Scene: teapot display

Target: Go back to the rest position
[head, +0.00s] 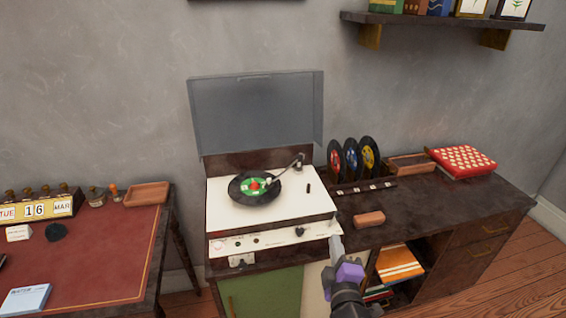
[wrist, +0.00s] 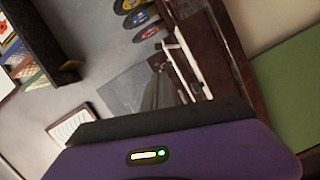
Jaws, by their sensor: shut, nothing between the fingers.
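My gripper (head: 337,245) is in front of the right front corner of the record player (head: 300,208) in the head view. It is shut and holds nothing. The purple wrist housing (head: 349,272) shows below it. Whether the fingers touch the player cannot be told. A black record with a green label (head: 243,187) lies on the platter, and the tonearm (head: 290,167) reaches toward it. The grey lid (head: 257,108) stands open.
The player stands on a dark cabinet (head: 450,212) with several upright records (head: 351,158), a reddish block (head: 369,219), a wooden tray (head: 411,166) and a red dotted box (head: 462,160). A red-topped desk (head: 100,245) is at left. A shelf (head: 440,20) hangs at upper right.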

